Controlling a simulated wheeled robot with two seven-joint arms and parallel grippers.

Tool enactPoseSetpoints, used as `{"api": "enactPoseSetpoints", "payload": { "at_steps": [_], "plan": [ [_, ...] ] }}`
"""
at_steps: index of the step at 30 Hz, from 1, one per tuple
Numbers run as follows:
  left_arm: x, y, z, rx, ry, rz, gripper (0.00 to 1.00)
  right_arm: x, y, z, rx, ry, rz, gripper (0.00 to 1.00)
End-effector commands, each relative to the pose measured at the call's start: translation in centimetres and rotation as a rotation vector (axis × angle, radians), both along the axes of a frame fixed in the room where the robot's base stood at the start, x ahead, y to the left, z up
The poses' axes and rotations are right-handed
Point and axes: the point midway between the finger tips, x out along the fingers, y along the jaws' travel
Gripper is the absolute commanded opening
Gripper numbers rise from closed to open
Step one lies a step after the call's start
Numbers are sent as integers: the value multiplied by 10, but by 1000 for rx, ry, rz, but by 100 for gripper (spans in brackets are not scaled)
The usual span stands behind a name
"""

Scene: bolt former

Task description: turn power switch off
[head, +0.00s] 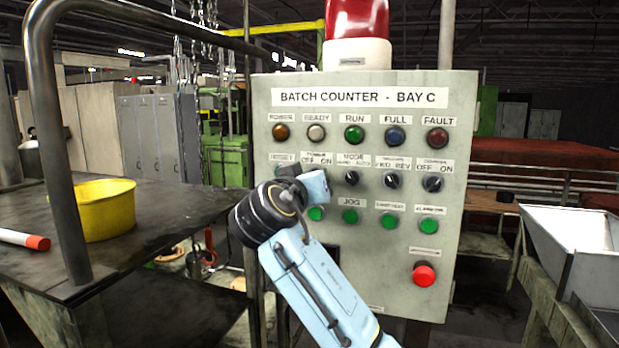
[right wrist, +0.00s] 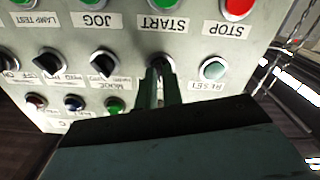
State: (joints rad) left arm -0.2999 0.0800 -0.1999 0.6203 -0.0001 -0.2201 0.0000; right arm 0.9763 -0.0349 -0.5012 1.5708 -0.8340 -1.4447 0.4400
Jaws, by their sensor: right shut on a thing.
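The grey control panel (head: 375,235) is headed BATCH COUNTER - BAY C. The power switch is the second control in its second row, under a label (head: 316,158) with OFF and ON; in the head view my right gripper (head: 296,171) hides its knob. In the upside-down right wrist view, the dark knob (right wrist: 160,62) is between the two fingertips of my right gripper (right wrist: 160,88), which is shut on it. Which way the knob points cannot be told. My left gripper is not in view.
Close by are a RESET button (right wrist: 213,69), a START button (right wrist: 165,5), a STOP button (right wrist: 238,8) and the mode selector (head: 351,178). A red mushroom button (head: 424,274) sits lower right. A table with a yellow bucket (head: 105,215) stands left; a metal hopper (head: 590,250) stands right.

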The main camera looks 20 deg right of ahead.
Motion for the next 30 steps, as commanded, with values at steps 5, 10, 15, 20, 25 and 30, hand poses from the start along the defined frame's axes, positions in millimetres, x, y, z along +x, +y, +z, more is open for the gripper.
{"api": "enactPoseSetpoints", "payload": {
  "at_steps": [5,10,15,20,25,30],
  "plan": [
    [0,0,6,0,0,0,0,0,0,1,-94,65,1,0],
    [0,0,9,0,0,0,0,0,0,1,-155,105,1,0],
    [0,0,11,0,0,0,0,0,0,1,-190,129,1,0],
    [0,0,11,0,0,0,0,0,0,0,-201,136,0,0],
    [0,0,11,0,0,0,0,0,0,0,-204,137,0,0],
    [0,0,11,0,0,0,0,0,0,0,-204,137,0,0]
  ]
}}
